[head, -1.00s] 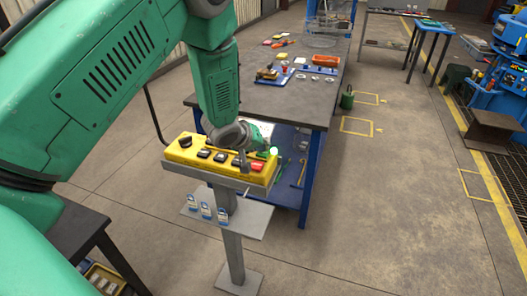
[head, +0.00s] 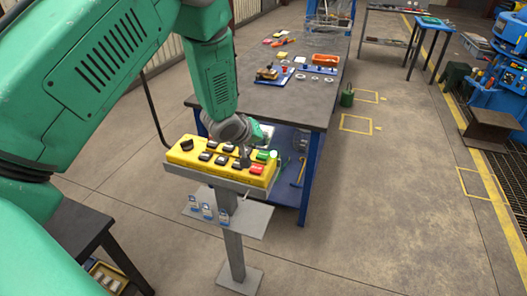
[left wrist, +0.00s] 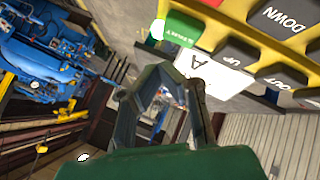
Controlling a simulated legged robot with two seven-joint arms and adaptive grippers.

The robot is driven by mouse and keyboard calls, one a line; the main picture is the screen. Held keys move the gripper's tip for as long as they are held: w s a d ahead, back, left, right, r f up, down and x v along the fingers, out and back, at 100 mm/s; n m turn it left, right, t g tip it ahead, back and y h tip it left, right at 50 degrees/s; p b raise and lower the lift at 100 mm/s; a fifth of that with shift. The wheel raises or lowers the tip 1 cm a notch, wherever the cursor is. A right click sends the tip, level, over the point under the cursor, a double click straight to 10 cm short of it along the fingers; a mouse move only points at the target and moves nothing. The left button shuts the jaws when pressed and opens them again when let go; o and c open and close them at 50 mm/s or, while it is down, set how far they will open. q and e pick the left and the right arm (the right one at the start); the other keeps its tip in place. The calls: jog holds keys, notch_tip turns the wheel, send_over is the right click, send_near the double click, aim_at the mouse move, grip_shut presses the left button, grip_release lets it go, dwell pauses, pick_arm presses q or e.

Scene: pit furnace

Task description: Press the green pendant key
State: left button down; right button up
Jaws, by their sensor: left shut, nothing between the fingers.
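The yellow pendant box (head: 184,154) stands on a grey post in the head view. Its green key (head: 262,155) is at the right end, behind the red key (head: 257,170). In the left wrist view the green key (left wrist: 180,29) reads START and is near the top, with the yellow box (left wrist: 236,12) around it. My left gripper (head: 244,161) is shut and empty, over the pendant's right part, left of the green key. In the left wrist view its fingers (left wrist: 192,75) appear below the key, with a visible gap from it. My right gripper is not in view.
Black keys (head: 206,156) lie left of the gripper. A white label marked A (left wrist: 208,75) is beside the green key. A grey shelf (head: 252,219) is on the post below.

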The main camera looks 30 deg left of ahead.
aim_at(262, 155)
pick_arm(q)
notch_tip(262, 155, up, 4)
jog(key=shift+f+p, duration=0.2)
jog(key=shift+p, duration=1.05)
jog(key=shift+f, duration=0.1)
